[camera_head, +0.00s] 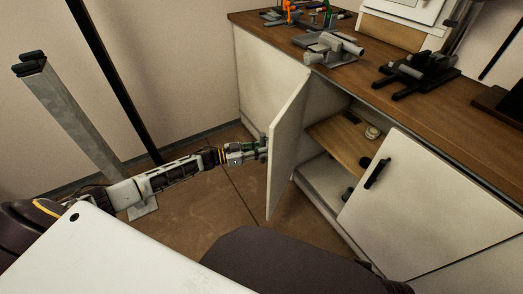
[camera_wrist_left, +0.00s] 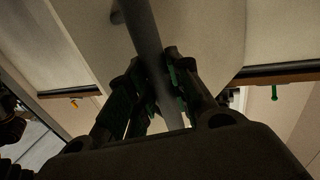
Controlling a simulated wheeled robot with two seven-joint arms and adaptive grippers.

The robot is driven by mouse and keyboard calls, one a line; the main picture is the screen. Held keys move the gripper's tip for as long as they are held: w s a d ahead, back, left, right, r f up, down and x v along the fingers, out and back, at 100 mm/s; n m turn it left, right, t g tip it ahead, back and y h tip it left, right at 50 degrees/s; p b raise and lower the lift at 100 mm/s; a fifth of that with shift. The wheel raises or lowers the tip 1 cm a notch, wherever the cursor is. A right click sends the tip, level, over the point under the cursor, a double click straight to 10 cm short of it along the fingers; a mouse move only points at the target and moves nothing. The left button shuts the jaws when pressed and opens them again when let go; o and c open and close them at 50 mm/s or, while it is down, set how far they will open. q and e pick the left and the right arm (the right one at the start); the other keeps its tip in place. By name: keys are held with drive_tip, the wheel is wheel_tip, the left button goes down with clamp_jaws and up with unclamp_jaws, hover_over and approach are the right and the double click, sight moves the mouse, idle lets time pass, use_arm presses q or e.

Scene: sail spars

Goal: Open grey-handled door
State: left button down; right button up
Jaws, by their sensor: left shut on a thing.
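The grey-handled door (camera_head: 286,158) stands swung out from the white cabinet, with the compartment behind it exposed. My left gripper (camera_head: 262,149) is at the outer face of this door, near its left edge. In the left wrist view, the grey bar handle (camera_wrist_left: 143,35) runs between the fingers of my left gripper (camera_wrist_left: 155,85), which are shut on it. In the head view the handle is mostly hidden by the gripper. My right gripper is not in view.
Inside the cabinet are a wooden shelf (camera_head: 343,140) and a small pale round object (camera_head: 373,132). A closed white door with a black handle (camera_head: 377,173) is to the right. The wooden countertop (camera_head: 440,110) holds grey and black devices. A grey post (camera_head: 75,120) stands at left.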

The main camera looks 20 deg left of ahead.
use_arm(q)
drive_tip(key=w+a+b, duration=0.2)
drive_tip(key=a+b, duration=0.1)
drive_tip(key=a, duration=0.5)
drive_tip(key=shift+w+a, duration=0.15)
drive_tip(key=shift+w, duration=0.2)
idle(0.3)
drive_tip(key=shift+f, duration=0.15)
drive_tip(key=c, duration=1.2)
unclamp_jaws()
drive_tip(key=shift+s+a, duration=0.1)
drive_tip(key=shift+a, duration=0.05)
drive_tip(key=v, duration=1.1)
drive_tip(key=shift+s+a, duration=0.25)
drive_tip(key=shift+a, duration=0.05)
